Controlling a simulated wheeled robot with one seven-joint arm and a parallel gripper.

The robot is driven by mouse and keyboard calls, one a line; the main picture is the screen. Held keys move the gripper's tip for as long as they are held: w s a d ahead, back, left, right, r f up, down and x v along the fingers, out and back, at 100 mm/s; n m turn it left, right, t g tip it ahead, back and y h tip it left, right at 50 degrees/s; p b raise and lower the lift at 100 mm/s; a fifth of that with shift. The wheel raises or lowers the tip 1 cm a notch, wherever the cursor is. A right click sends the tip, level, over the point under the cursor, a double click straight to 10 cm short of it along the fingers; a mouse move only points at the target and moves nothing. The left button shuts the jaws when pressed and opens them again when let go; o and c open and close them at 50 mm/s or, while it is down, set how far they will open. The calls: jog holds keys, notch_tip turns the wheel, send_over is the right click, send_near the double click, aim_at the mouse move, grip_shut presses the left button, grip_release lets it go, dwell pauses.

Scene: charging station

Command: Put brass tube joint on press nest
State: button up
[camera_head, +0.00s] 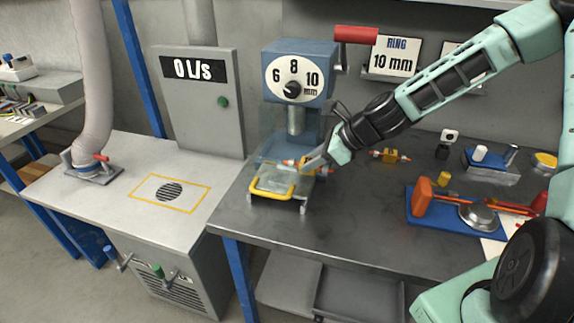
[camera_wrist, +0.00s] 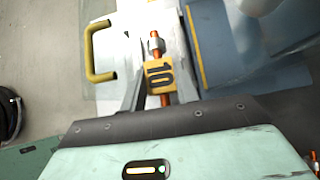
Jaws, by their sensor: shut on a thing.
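The brass tube joint (camera_wrist: 160,75), a yellow block marked 10 with coppery tube ends, sits between my fingers in the wrist view. In the head view the joint (camera_head: 293,162) shows as a small orange and yellow piece at my fingertips. My gripper (camera_head: 312,164) is shut on it, above or at the press base; it also shows in the wrist view (camera_wrist: 160,92). The blue press (camera_head: 298,70) has a 6-8-10 mm dial and a grey ram. Its pale front plate (camera_head: 270,183) has a yellow handle (camera_head: 275,191). The nest is largely hidden, and I cannot tell whether the joint touches it.
A similar yellow and orange fitting (camera_head: 390,155) lies on the dark bench to the right. A blue tray (camera_head: 450,217) with tools is further right. The red press lever (camera_head: 356,34) sticks out near my arm. The bench front (camera_head: 330,215) is clear.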

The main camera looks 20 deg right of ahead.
jog(key=w+a, duration=0.2)
jog(key=a, duration=0.1)
jog(key=w+a, duration=0.2)
jog(key=shift+a+p, duration=0.15)
jog(key=shift+p, duration=0.2)
jog(key=shift+f, duration=1.75)
jog(key=shift+f, duration=0.15)
jog(key=o, duration=1)
jog(key=shift+r, duration=0.25)
jog(key=v, duration=1.2)
jog(key=shift+s+f, duration=0.1)
